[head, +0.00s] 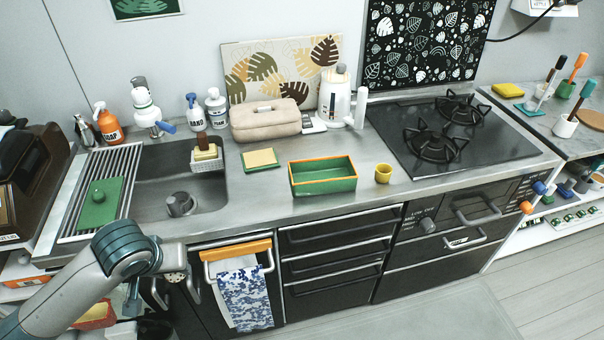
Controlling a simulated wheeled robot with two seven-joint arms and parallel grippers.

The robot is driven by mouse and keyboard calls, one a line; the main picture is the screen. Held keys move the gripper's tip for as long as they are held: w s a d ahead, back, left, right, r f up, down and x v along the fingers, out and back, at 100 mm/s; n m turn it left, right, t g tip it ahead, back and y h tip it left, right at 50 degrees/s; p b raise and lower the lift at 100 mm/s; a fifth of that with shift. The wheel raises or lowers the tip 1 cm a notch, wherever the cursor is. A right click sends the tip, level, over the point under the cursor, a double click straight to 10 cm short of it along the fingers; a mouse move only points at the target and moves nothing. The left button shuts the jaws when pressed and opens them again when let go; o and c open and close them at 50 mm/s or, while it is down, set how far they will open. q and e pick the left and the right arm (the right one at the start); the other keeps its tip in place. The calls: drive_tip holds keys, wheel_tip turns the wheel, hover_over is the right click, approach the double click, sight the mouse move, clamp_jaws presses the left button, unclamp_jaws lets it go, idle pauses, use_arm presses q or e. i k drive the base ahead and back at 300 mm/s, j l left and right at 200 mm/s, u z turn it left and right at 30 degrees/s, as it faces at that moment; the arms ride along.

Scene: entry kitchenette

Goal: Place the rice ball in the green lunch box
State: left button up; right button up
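The green lunch box (323,186) stands open on the steel counter, right of the sink. It has an orange rim, and its visible inside looks empty. I cannot make out a rice ball anywhere in the head view. My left arm comes in from the lower left, with its bent joint in front of the sink's front edge. My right arm and gripper are not in view.
A yellow cup (383,174) stands right of the box, and a yellow-green square pad (260,160) lies left of it. The sink (205,193) is left; the stove (440,130) is right.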

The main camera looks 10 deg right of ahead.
sight(322, 176)
drive_tip(key=l+u, duration=0.1)
drive_tip(key=l, duration=1.2)
drive_tip(key=l+u, duration=0.1)
drive_tip(key=l, duration=1.15)
drive_tip(key=k, duration=0.1)
